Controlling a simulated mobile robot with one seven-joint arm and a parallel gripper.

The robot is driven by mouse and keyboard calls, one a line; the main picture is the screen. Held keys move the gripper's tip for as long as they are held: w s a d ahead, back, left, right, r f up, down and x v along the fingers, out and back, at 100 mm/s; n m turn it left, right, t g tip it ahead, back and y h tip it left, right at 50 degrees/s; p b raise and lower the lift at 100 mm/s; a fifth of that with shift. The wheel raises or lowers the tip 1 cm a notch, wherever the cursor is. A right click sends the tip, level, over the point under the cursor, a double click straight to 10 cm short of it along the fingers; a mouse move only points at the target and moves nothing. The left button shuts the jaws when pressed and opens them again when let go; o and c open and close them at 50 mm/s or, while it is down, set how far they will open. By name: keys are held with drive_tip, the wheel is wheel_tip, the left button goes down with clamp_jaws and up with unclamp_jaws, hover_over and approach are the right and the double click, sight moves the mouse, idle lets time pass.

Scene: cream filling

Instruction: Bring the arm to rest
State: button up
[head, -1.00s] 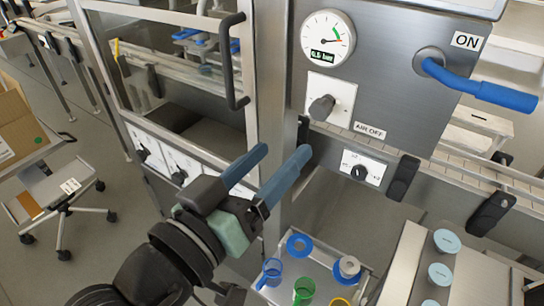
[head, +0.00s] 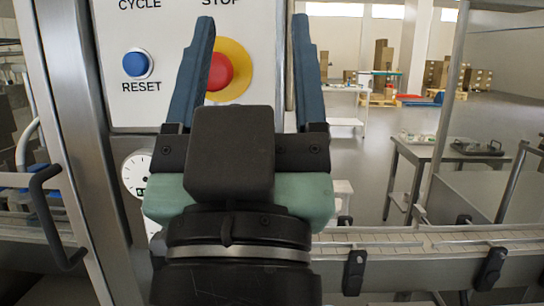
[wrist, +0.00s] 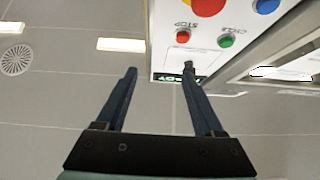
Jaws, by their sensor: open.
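My gripper (head: 250,75) is in the middle of the head view, raised and pointing up, with its two blue fingers spread wide and nothing between them. Its left finger overlaps the white control panel (head: 155,60), in front of the red stop button (head: 218,71) on its yellow disc. Whether it touches the panel cannot be told. In the wrist view the gripper (wrist: 160,73) is also open and empty, with the ceiling behind it. The panel (wrist: 172,55) is upper right there, with red and green buttons.
A blue reset button (head: 137,64) sits on the panel. A partly hidden gauge (head: 136,175) is left of my gripper. A door frame with a black handle (head: 52,215) stands at the left. A conveyor (head: 430,240) runs along the lower right. A grey table (head: 445,155) stands behind it.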

wheel_tip(320, 180, up, 14)
drive_tip(key=s+d+t+p, duration=0.1)
drive_tip(key=p, duration=1.1)
drive_tip(key=shift+s+d+r, duration=0.2)
drive_tip(key=shift+s, duration=0.05)
idle(0.6)
